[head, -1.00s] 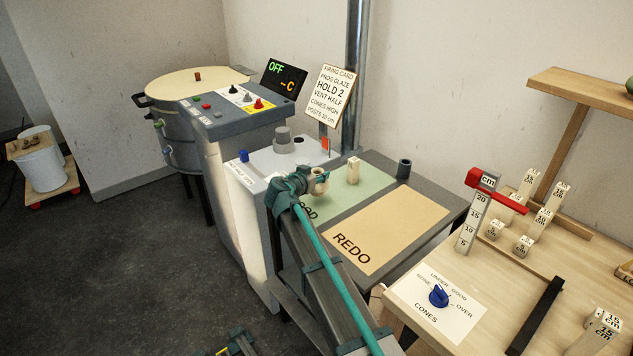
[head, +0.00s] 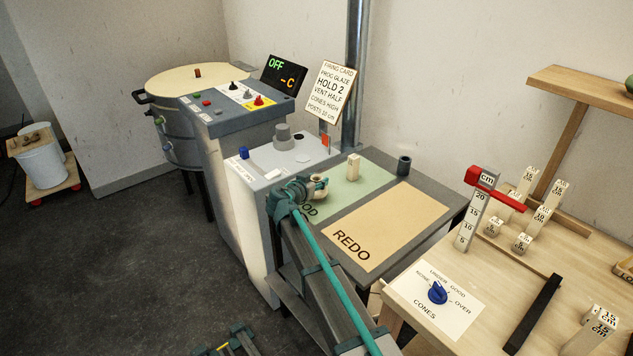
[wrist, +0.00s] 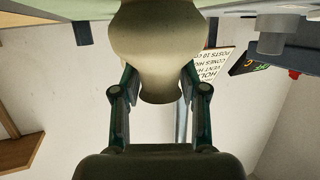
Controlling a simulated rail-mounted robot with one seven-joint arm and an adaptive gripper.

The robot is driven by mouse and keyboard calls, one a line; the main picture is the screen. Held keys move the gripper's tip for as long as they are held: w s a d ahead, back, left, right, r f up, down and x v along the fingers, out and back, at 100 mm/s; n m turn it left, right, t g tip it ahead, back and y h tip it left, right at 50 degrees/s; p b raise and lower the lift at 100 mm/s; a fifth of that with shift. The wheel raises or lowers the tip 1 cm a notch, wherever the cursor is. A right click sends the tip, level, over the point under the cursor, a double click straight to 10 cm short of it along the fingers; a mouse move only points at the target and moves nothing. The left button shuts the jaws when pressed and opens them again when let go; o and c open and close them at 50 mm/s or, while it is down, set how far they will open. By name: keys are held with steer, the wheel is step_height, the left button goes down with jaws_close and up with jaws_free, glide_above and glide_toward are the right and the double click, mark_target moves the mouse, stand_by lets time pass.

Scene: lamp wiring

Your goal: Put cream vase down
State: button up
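The cream vase (head: 319,187) is at the near left part of the green GOOD mat (head: 372,183), close beside my gripper (head: 303,190). In the wrist view the vase (wrist: 158,40) sits between the two fingers of my gripper (wrist: 160,85), which close around its narrow part from both sides. That view is upside down, with the green surface along its top edge at the vase's far end. The vase looks upright and at or very near the mat; I cannot tell whether it touches. My gripper hides part of it in the head view.
A dark cup (head: 403,166) stands at the back of the grey table. The tan REDO mat (head: 390,225) is bare. The control console (head: 240,105) and a white-topped unit (head: 275,155) stand to the left.

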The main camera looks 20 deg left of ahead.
steer(key=o, duration=0.3)
steer(key=shift+r, duration=0.15)
steer(key=shift+r+p, duration=0.15)
steer(key=shift+p, duration=0.25)
steer(key=b+v, duration=0.2)
steer(key=v, duration=1)
steer(key=shift+b, duration=0.3)
